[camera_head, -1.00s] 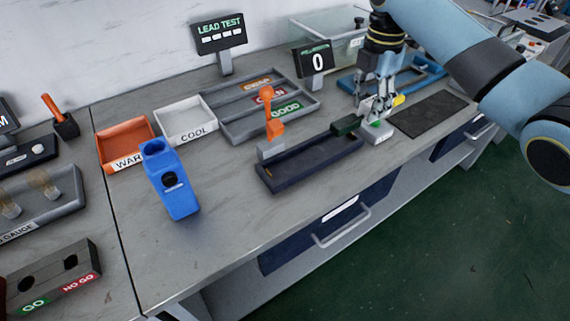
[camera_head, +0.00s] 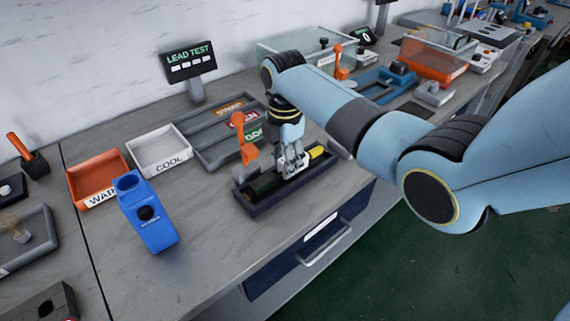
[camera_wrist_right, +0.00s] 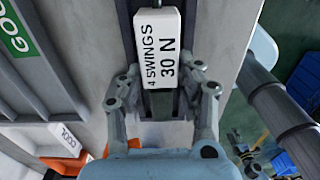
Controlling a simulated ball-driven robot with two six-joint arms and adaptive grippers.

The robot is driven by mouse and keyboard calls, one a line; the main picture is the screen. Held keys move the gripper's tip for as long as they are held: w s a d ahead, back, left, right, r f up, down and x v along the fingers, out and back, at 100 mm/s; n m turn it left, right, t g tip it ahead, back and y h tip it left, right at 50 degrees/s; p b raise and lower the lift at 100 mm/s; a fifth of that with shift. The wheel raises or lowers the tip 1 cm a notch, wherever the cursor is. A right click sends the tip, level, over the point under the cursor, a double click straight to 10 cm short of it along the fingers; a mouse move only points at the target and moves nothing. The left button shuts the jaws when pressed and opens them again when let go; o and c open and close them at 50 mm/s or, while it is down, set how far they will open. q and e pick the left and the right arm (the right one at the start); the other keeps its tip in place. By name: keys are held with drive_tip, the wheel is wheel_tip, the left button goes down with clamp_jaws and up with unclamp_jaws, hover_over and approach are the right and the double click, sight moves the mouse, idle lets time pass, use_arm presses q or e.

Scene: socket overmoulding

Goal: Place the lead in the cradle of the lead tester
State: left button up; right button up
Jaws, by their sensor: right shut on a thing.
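The lead tester shows as a long navy tray (camera_head: 262,208) with an orange-handled clamp (camera_head: 243,152) at its left end. A dark green piece (camera_head: 263,186) lies inside the tray. My right gripper (camera_head: 291,172) points down over the tray and is shut on the lead, which its fingers mostly hide. A yellow piece (camera_head: 317,152) shows just right of the fingers. In the right wrist view, a white block marked "4 SWINGS 30 N" (camera_wrist_right: 157,45) lies ahead of the fingertips (camera_wrist_right: 166,90). I cannot tell whether the lead touches the cradle. My left gripper is out of view.
The "LEAD TEST" display (camera_head: 188,62) stands behind. The grey sorting tray (camera_head: 205,143), white COOL tray (camera_head: 160,150) and orange WARM tray (camera_head: 97,178) lie to the left. A blue holder (camera_head: 147,215) stands in front of them. My right arm hides bench to the right.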

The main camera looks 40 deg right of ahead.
drive_tip(key=shift+f, duration=0.7)
drive_tip(key=o, duration=1.2)
drive_tip(key=shift+f, duration=0.15)
wheel_tip(320, 180, up, 12)
drive_tip(key=shift+r, duration=0.2)
